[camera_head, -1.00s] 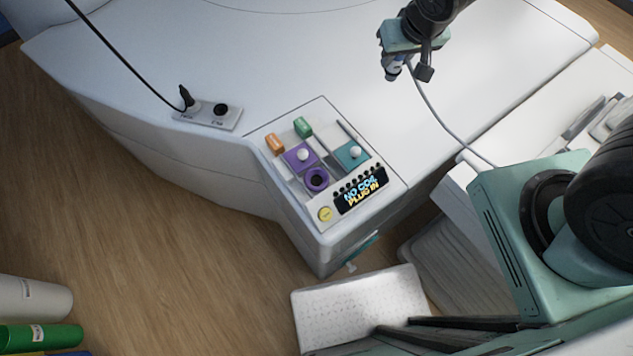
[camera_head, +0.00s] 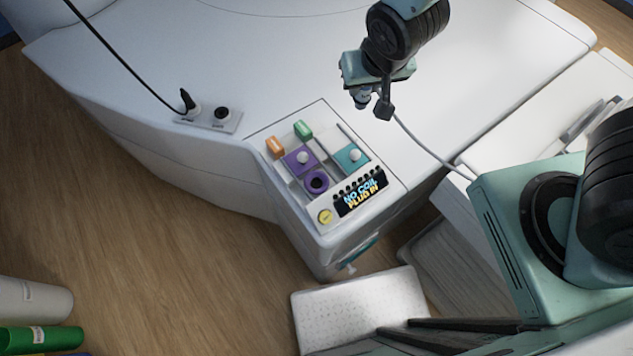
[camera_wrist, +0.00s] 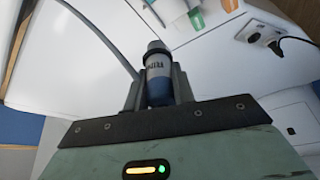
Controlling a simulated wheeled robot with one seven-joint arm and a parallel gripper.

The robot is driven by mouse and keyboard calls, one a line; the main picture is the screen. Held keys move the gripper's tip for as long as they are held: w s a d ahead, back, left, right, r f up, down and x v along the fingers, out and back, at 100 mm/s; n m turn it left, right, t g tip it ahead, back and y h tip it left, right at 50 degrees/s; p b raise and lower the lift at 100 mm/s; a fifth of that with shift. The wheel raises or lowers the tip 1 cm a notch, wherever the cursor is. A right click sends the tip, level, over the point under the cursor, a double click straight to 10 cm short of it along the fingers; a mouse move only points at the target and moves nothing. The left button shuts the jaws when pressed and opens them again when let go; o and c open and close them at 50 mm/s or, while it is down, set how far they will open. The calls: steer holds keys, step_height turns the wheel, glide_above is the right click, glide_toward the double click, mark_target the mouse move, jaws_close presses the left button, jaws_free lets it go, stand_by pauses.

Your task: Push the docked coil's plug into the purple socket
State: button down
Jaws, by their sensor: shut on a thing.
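My gripper (camera_head: 362,98) is shut on the coil's plug, a blue and grey cylinder with a dark end. The plug (camera_wrist: 158,76) stands between the two fingers in the wrist view, and a grey cable (camera_head: 430,150) runs from it toward the lower right in the head view. The purple socket (camera_head: 316,182) is a ring with a dark, empty opening on the control panel. My gripper is above the white surface, up and to the right of the socket and apart from it. The coil itself cannot be made out.
The panel also has a purple slider (camera_head: 300,158), a teal slider (camera_head: 352,157), orange and green blocks, a yellow button (camera_head: 325,216) and a display (camera_head: 360,194) reading "NO COIL PLUG IN". A black cable plug (camera_head: 187,103) stands at a two-hole plate (camera_head: 222,118). The white surface between is clear.

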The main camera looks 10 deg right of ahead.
steer(key=s+a+p, duration=0.5)
steer(key=s+a, duration=0.1)
steer(key=a, duration=0.4)
steer(key=shift+s+a, duration=0.3)
stand_by(0.4)
step_height(320, 180, down, 16)
steer(key=b, duration=1.2)
steer(key=shift+f+b, duration=0.25)
steer(key=shift+b, duration=0.05)
steer(key=shift+f+b, duration=1.3)
steer(key=shift+f, duration=0.45)
stand_by(0.4)
steer(key=c, duration=1.1)
jaws_free()
steer(key=shift+r, duration=0.1)
